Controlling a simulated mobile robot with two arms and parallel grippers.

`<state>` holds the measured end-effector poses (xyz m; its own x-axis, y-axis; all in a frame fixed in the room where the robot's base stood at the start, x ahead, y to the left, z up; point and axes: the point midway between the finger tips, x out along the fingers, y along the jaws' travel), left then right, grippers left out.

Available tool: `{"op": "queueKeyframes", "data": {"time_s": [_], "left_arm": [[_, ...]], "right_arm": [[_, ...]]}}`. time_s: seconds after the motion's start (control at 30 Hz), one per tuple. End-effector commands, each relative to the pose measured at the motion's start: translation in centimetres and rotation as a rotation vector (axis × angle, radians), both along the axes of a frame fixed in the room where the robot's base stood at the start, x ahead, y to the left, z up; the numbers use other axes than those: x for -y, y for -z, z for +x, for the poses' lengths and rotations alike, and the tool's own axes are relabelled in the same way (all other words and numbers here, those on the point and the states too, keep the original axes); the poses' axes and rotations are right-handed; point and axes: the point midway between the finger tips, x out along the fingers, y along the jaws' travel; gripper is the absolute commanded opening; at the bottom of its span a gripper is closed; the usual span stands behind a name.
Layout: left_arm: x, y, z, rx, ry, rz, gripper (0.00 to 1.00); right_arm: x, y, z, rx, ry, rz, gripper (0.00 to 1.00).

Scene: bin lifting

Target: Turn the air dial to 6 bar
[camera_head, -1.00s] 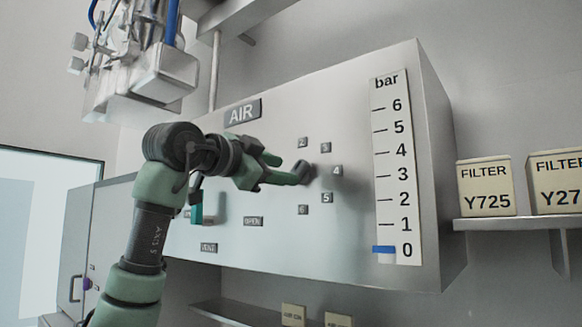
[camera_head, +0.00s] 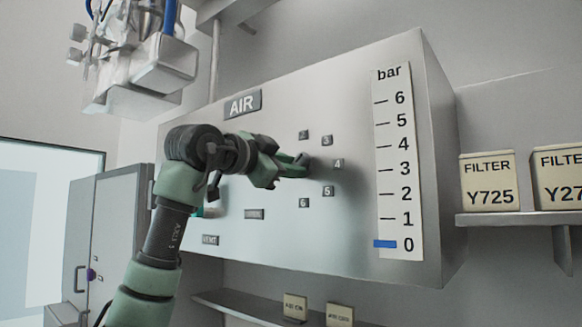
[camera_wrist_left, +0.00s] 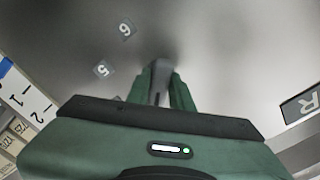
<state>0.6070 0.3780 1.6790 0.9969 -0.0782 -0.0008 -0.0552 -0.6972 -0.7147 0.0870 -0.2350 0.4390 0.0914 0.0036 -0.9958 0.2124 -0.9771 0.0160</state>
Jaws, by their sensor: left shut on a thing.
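The air dial (camera_head: 306,160) is a small dark knob on the grey AIR panel (camera_head: 275,120), ringed by small number plates that read 2 to 6. The plate marked 6 (camera_head: 304,203) is below the dial. My left gripper (camera_head: 300,165) is shut on the dial and partly covers it. In the left wrist view the dial (camera_wrist_left: 160,72) shows between the two green fingers. The bar scale (camera_head: 399,165) on the right of the panel has its blue marker (camera_head: 385,244) at 0. My right gripper is not in view.
A green-handled valve sits behind my left arm, with a VENT label (camera_head: 210,240) below it. Filter boxes (camera_head: 489,181) stand on a shelf at the right. White equipment (camera_head: 140,65) hangs at the upper left.

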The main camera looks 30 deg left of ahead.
Motion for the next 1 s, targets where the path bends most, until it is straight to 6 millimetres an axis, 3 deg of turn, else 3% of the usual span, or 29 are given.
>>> {"op": "queueKeyframes", "data": {"time_s": [0.37,1.0], "left_arm": [[0.0,-0.2,0.0,0.017,-0.001,0.19,0.0],[0.0,-0.2,0.0,0.065,0.001,0.789,0.0]], "right_arm": [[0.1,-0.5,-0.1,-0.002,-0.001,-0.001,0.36],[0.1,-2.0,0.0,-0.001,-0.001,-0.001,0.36]]}}
